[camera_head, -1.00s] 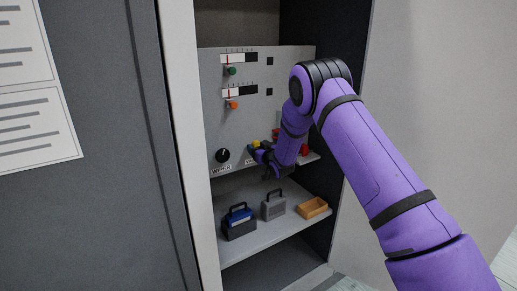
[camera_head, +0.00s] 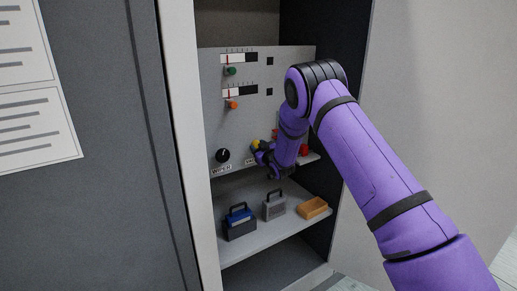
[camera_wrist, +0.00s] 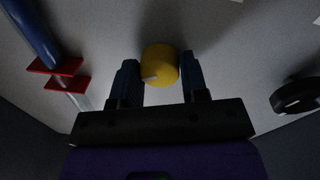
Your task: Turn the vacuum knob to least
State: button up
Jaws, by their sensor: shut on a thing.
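A yellow knob (camera_head: 255,144) sits low on the grey control panel (camera_head: 213,110), partly hidden by my gripper (camera_head: 262,151). In the wrist view, the yellow knob (camera_wrist: 160,63) lies between the two dark fingers of my gripper (camera_wrist: 160,76), which is shut on it. A short pale mark shows on the knob's edge toward the lower left of that view. A black knob (camera_head: 222,156) with a white pointer and the label WIPER sits left of the yellow one. The label under the yellow knob is partly covered, so I cannot read its name.
Green (camera_head: 231,71) and orange (camera_head: 232,105) slider handles are higher on the panel. A red part (camera_head: 304,150) is right of my gripper. The shelf below holds a blue case (camera_head: 240,223), a grey case (camera_head: 274,207) and an orange tray (camera_head: 314,208). Cabinet walls flank the panel.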

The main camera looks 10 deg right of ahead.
jog(key=n, duration=1.2)
jog(key=shift+d+y, duration=0.1)
jog(key=shift+y, duration=0.2)
jog(key=shift+n, duration=0.4)
jog(key=o, duration=0.9)
jog(key=shift+s, duration=0.1)
jog(key=v, duration=1)
jog(key=shift+s+d+f, duration=0.15)
jog(key=shift+s, duration=0.1)
